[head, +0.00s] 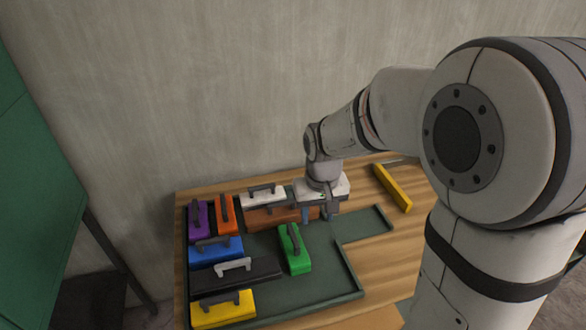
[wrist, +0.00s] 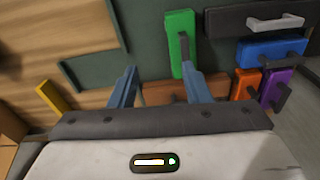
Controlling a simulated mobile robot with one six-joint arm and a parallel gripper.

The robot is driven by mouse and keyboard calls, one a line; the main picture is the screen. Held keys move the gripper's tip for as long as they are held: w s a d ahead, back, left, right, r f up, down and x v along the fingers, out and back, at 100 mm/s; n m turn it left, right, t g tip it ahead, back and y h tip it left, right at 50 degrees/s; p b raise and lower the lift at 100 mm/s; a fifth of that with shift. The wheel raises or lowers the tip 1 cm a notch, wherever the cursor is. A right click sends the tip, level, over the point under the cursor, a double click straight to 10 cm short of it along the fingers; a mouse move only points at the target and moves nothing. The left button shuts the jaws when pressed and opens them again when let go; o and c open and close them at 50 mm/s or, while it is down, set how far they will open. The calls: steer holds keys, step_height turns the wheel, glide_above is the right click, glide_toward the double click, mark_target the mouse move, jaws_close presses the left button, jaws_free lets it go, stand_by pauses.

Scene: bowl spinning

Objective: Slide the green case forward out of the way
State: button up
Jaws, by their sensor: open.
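The green case (head: 296,262) lies in the dark green tray (head: 345,277) with its handle upright, right of the black and yellow cases. It shows in the wrist view (wrist: 178,30) just beyond my right-hand finger, which overlaps the near end of its handle in the picture. My gripper (head: 318,212) hangs over the right end of the brown case (head: 263,219), behind the green case. I cannot tell whether a finger touches the green case.
The tray also holds purple (head: 198,222), orange (head: 227,216), white (head: 263,200), blue (head: 216,250), black (head: 235,275) and yellow (head: 223,310) cases. Bare tray floor lies right of the green case, with a notch in the tray's outline. A yellow bar (head: 392,188) lies on the wooden table.

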steer(key=n+p, duration=0.1)
steer(key=p, duration=0.1)
glide_above(293, 234)
steer(key=shift+g, duration=0.4)
step_height(293, 234, down, 4)
steer(key=shift+d+f, duration=0.1)
steer(key=shift+f, duration=0.15)
steer(key=shift+f+b, duration=0.25)
steer(key=shift+b, duration=0.1)
step_height(293, 234, down, 7)
steer(key=b, duration=0.5)
steer(key=shift+f, duration=0.2)
steer(key=shift+c, duration=0.4)
jaws_close()
steer(key=shift+s+d+b, duration=0.15)
steer(key=shift+s+d, duration=0.2)
steer(key=shift+s, duration=1)
steer(key=shift+s+d+b, duration=0.15)
steer(key=shift+s+d, duration=0.2)
steer(key=shift+s, duration=1.05)
steer(key=shift+s+d+b, duration=0.15)
steer(key=shift+s+d, duration=0.2)
steer(key=shift+s, duration=1)
